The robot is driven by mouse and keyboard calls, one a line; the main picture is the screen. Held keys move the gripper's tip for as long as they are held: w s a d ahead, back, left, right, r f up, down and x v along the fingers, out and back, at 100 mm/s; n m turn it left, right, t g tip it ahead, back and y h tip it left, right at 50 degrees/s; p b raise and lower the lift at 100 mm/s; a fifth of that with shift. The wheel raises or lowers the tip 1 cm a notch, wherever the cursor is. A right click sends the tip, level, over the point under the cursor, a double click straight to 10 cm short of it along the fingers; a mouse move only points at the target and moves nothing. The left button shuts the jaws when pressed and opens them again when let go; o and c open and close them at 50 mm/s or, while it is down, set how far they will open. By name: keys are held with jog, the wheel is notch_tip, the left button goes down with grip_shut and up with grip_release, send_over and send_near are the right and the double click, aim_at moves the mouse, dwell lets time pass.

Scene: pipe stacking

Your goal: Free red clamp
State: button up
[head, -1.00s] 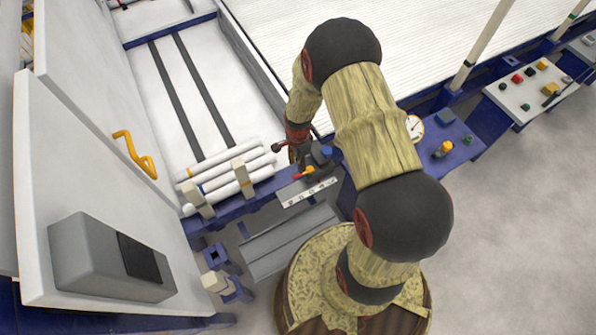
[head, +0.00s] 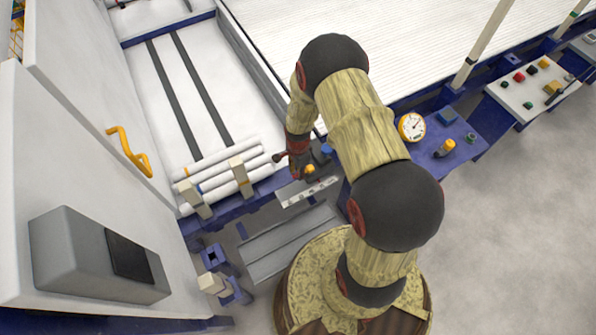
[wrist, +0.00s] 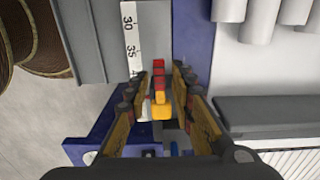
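The red clamp (wrist: 158,72) shows in the wrist view as a small red piece with a yellow-orange part at its near end. It lies beside the white ruler strip (wrist: 130,40), between my fingers. My gripper (wrist: 159,80) is open around it, with a visible gap on both sides of the red part. In the head view, only the clamp's orange end (head: 309,169) shows clearly; my gripper (head: 303,163) hides most of the red. The ruler strip also shows in the head view (head: 308,192).
White pipes (head: 222,172) lie on the rack to the left, between cream posts (head: 194,199). A grey slatted plate (head: 290,242) lies in front.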

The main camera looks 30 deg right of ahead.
grip_shut()
dwell(0.6)
